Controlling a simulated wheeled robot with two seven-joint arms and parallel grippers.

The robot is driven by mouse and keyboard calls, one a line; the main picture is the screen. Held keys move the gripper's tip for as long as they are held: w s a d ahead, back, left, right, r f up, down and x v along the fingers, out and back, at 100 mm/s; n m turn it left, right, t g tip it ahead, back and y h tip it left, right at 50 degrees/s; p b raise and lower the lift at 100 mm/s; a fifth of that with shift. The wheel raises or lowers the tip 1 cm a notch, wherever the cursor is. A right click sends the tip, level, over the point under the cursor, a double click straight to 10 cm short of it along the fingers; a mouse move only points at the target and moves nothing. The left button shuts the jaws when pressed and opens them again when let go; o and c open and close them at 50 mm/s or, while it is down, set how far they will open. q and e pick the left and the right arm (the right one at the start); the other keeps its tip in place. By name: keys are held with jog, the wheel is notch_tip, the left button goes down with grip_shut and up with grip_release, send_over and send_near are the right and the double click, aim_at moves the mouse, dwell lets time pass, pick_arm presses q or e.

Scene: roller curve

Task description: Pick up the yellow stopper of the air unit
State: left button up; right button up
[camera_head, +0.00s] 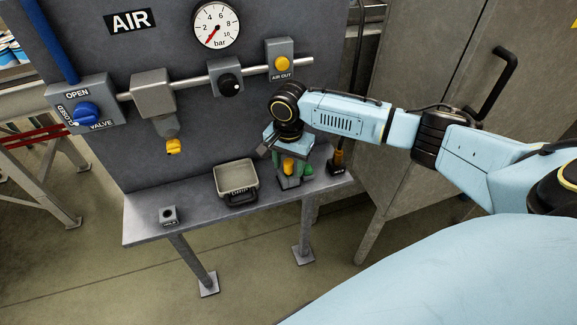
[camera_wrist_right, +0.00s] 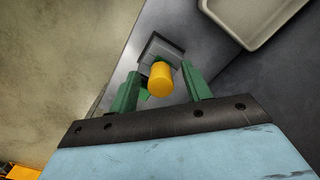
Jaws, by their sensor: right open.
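The yellow stopper (camera_head: 288,166) stands toward the right part of the grey shelf, directly below my right gripper (camera_head: 293,178). In the right wrist view the stopper (camera_wrist_right: 160,79) is a short yellow cylinder between the two green fingers of the right gripper (camera_wrist_right: 158,72). The fingers are open, with a visible gap on the right side of the stopper. A grey square block (camera_wrist_right: 160,48) shows just behind the stopper; how the two join is hidden. The air unit's dark panel (camera_head: 180,50) rises behind the shelf. My left gripper is not in view.
A grey tray (camera_head: 236,177) stands left of the right gripper. A small holder (camera_head: 168,215) sits at the shelf's left. An orange-handled tool (camera_head: 339,158) stands close on the right. A yellow drain knob (camera_head: 173,147) hangs under the filter. A cabinet (camera_head: 420,60) stands at right.

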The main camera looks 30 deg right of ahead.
aim_at(289, 161)
grip_shut()
notch_tip(289, 161, up, 10)
jog(key=shift+f, duration=0.25)
dwell(0.4)
